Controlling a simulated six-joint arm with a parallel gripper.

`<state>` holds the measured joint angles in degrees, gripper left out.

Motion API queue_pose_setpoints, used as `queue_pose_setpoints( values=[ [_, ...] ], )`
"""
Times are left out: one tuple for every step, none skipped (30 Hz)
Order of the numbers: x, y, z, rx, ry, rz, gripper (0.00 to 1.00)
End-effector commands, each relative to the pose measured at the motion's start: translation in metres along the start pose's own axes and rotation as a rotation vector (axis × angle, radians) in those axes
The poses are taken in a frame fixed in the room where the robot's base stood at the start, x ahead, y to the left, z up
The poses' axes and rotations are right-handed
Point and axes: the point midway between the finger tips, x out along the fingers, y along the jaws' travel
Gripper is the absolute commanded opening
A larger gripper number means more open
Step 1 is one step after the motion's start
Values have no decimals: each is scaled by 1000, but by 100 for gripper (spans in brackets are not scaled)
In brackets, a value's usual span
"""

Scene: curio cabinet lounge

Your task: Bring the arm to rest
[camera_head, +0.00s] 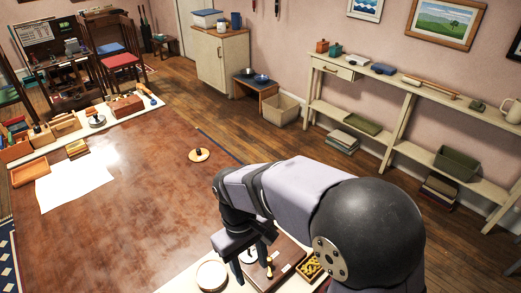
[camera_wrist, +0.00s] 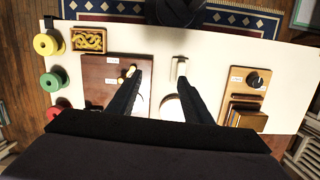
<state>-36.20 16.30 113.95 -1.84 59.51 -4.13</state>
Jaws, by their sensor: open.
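My arm reaches down over the near edge of the big brown table in the head view. My gripper (camera_head: 250,264) is low above a pale board, close to a dark brown plaque (camera_head: 286,258). In the wrist view my gripper (camera_wrist: 159,76) has its two dark fingers spread apart with nothing held between them. The left finger covers part of the brown plaque (camera_wrist: 100,72), near a small yellow-tipped piece (camera_wrist: 130,70). A small metal-looking upright piece (camera_wrist: 181,66) shows by the right fingertip. A round pale dish (camera_wrist: 170,108) is partly hidden between the fingers.
A wooden holder (camera_wrist: 245,88) stands right. A round wooden piece (camera_head: 199,155) sits on the brown table (camera_head: 140,180), whose middle is largely clear.

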Motion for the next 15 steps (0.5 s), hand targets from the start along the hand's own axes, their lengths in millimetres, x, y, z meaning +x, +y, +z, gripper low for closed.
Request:
queue_pose_setpoints(
  values=[
    [-1, 24, 18, 92, 19, -16, 46],
    [0, 35, 27, 140, 31, -23, 46],
    [1, 49, 40, 204, 46, -32, 46],
    [3, 58, 50, 250, 56, -38, 46],
    [5, 66, 61, 295, 67, -44, 46],
    [7, 75, 74, 353, 81, -50, 46],
    [9, 82, 83, 396, 91, -54, 46],
    [11, 87, 93, 436, 99, -57, 46],
    [14, 93, 104, 485, 111, -61, 46],
    [16, 96, 112, 520, 118, -64, 46],
    [18, 99, 120, 551, 125, -65, 46],
    [21, 102, 129, 588, 133, -67, 46],
    [23, 104, 135, 613, 138, -68, 46],
    [24, 105, 140, 635, 143, -69, 46],
    [26, 107, 146, 660, 148, -70, 46]
  ],
)
